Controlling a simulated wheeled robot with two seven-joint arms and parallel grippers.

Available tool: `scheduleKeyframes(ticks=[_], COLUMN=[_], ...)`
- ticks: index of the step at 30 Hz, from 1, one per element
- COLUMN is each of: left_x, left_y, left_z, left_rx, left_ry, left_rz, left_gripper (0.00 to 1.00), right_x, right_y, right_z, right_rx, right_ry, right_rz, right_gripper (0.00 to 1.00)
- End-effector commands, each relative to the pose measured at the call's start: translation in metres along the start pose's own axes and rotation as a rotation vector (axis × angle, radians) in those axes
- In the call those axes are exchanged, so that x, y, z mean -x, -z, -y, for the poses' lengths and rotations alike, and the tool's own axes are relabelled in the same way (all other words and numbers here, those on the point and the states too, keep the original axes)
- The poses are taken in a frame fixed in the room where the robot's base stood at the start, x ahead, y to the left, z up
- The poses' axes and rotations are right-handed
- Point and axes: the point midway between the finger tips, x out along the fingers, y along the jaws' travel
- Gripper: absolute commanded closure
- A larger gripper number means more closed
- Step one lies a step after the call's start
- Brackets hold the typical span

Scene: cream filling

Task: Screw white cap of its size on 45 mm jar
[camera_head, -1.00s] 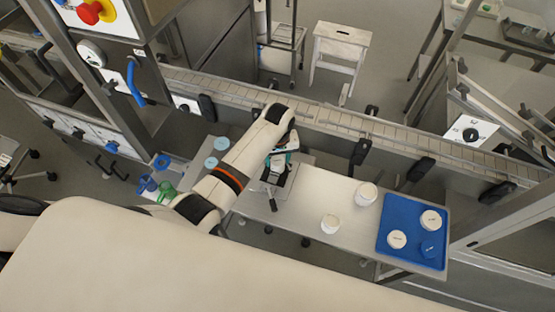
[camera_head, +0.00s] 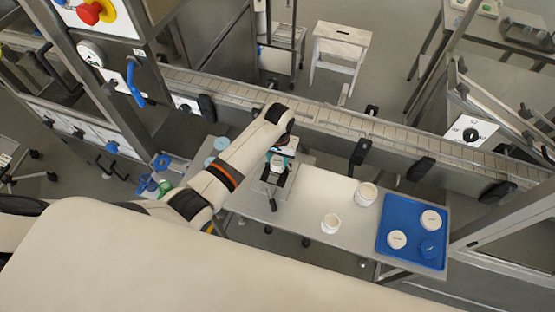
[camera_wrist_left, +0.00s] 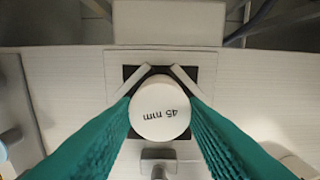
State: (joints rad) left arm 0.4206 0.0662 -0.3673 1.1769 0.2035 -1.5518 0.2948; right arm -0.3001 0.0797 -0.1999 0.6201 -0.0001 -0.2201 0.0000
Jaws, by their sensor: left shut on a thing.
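A white cap marked "45 mm" (camera_wrist_left: 160,110) sits between the teal fingers of my left gripper (camera_wrist_left: 160,118) in the left wrist view. The fingers are shut on its sides. Below it is a dark square holder (camera_wrist_left: 131,74) with two pale angled jaws. The cap hides what is beneath it, so I cannot tell how it sits on the 45 mm jar. In the head view my left gripper (camera_head: 277,163) points down over the holder (camera_head: 272,188) on the steel table. My right gripper is not in view.
A blue tray (camera_head: 394,208) holds two white lids (camera_head: 431,220) (camera_head: 397,239) and a blue one (camera_head: 429,249). A conveyor (camera_head: 330,120) runs behind. Several coloured items (camera_head: 150,186) lie left of my arm.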

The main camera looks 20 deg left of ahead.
Motion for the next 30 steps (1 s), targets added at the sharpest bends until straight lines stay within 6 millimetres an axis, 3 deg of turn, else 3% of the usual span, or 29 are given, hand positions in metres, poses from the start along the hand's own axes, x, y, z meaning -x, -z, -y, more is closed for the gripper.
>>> scheduleKeyframes(ticks=[5, 12, 17, 18, 21, 22, 30], left_x=[0.0002, -0.0001, -0.0002, -0.0003, -0.0003, -0.0003, 0.0000], left_y=[-0.0003, -0.0002, -0.0002, -0.0001, -0.0001, -0.0001, 0.0000], left_z=[-0.0001, -0.0006, -0.0002, -0.0001, -0.0001, -0.0001, -0.0001], left_rx=[-0.039, -0.404, -0.502, -0.500, -0.498, -0.498, -0.495], left_ry=[0.000, -0.001, 0.001, 0.001, 0.001, 0.001, 0.001], left_rz=[0.001, 0.000, 0.001, 0.001, 0.001, 0.001, 0.000], left_gripper=[0.93, 0.93, 0.93, 0.57, 0.40, 0.36, 0.36], right_x=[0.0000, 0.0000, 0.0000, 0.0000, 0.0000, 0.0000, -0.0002], right_y=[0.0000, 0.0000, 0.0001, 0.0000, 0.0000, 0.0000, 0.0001], right_z=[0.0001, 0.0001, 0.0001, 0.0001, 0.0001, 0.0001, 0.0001], right_rx=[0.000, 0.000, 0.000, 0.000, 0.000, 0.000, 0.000], right_ry=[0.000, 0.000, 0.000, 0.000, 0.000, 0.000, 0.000], right_rz=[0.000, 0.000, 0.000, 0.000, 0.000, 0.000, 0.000], right_gripper=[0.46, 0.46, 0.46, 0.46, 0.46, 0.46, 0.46])
